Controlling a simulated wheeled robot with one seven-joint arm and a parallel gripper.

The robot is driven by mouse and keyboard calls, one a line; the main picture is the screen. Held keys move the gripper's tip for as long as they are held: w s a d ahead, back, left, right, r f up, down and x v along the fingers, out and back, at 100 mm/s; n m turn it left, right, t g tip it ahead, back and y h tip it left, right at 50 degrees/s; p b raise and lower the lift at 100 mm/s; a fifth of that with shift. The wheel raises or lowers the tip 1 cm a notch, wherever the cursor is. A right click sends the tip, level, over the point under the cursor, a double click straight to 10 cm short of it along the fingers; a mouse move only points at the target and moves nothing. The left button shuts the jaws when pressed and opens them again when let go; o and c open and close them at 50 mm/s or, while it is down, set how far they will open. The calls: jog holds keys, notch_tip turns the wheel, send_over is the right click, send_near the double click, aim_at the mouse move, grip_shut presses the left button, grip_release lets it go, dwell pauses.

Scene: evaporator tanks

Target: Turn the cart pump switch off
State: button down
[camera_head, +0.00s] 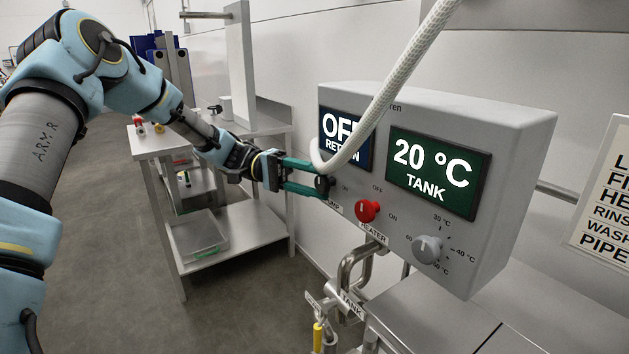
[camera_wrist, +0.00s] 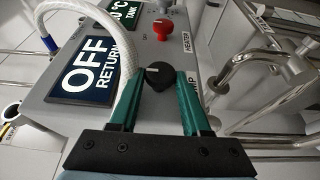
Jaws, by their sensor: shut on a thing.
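The pump switch is a black knob (camera_head: 324,185) on the front of a grey control box (camera_head: 520,135). In the wrist view the black knob (camera_wrist: 158,76) sits between the green fingertips of my gripper (camera_wrist: 160,85). My gripper (camera_head: 308,180) is shut on this knob in the head view. The knob's label is partly hidden, with only "MP" readable. The knob's pointer line shows in the wrist view. The blue return display (camera_head: 347,142) above it reads "OFF RETURN"; it also shows in the wrist view (camera_wrist: 88,70).
A red heater knob (camera_head: 367,211) and a grey temperature knob (camera_head: 427,249) sit to the right. The green display (camera_head: 435,172) reads 20 °C TANK. A white braided hose (camera_head: 400,75) hangs in front of the box, close to my gripper. Metal pipes (camera_head: 350,275) lie below.

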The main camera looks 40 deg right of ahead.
dwell(0.3)
jog(key=shift+c, duration=1.9)
grip_release()
jog(key=b+v, duration=0.2)
jog(key=v, duration=0.8)
jog(key=shift+w, duration=0.4)
jog(key=shift+a, duration=0.15)
